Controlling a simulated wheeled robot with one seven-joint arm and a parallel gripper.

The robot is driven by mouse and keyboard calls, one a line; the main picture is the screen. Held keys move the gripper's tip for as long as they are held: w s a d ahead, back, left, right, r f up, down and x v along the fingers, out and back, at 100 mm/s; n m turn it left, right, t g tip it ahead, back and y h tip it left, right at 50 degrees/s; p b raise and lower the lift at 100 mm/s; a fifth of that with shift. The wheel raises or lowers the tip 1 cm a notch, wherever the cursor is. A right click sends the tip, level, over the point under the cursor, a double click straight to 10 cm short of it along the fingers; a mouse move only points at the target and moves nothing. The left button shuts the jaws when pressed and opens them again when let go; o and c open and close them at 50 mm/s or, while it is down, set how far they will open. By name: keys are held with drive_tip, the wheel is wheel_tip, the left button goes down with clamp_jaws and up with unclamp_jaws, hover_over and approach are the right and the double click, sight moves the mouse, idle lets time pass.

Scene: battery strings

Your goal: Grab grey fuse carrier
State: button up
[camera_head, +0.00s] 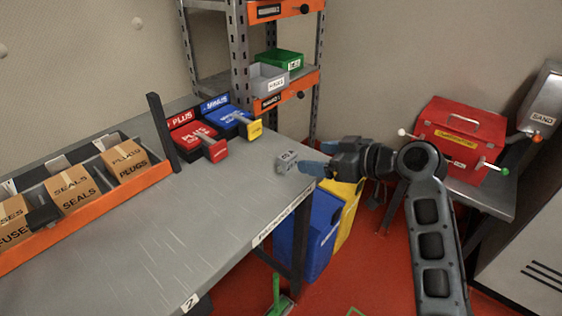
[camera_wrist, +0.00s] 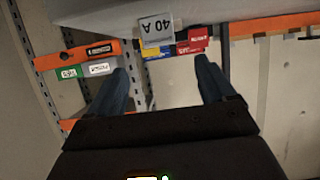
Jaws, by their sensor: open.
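The grey fuse carrier (camera_head: 287,161) stands near the right edge of the grey workbench (camera_head: 215,210). In the wrist view the carrier (camera_wrist: 157,30) shows upside down, with a "40 A" label. My gripper (camera_head: 314,166) is at the bench's right edge, just right of the carrier, with its blue fingers pointing at it. In the wrist view my gripper (camera_wrist: 161,66) is open and empty. The carrier appears ahead of the fingertips, in line with the gap between them. I see no contact.
The red PLUS unit (camera_head: 197,138) and blue MINUS unit (camera_head: 230,118) stand behind the carrier. An orange rack (camera_head: 90,208) with boxes is at left. Shelves (camera_head: 238,60) rise at the back. A red box (camera_head: 458,135) sits on the right table. The bench's front middle is clear.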

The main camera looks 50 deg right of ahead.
sight(289, 155)
drive_tip(key=shift+f+p+x, duration=0.2)
drive_tip(key=shift+p+x, duration=0.5)
drive_tip(key=shift+x, duration=2.9)
drive_tip(key=shift+s, duration=0.15)
drive_tip(key=shift+c, duration=0.5)
drive_tip(key=c, duration=1)
drive_tip(key=shift+c, duration=0.5)
drive_tip(key=shift+r, duration=0.15)
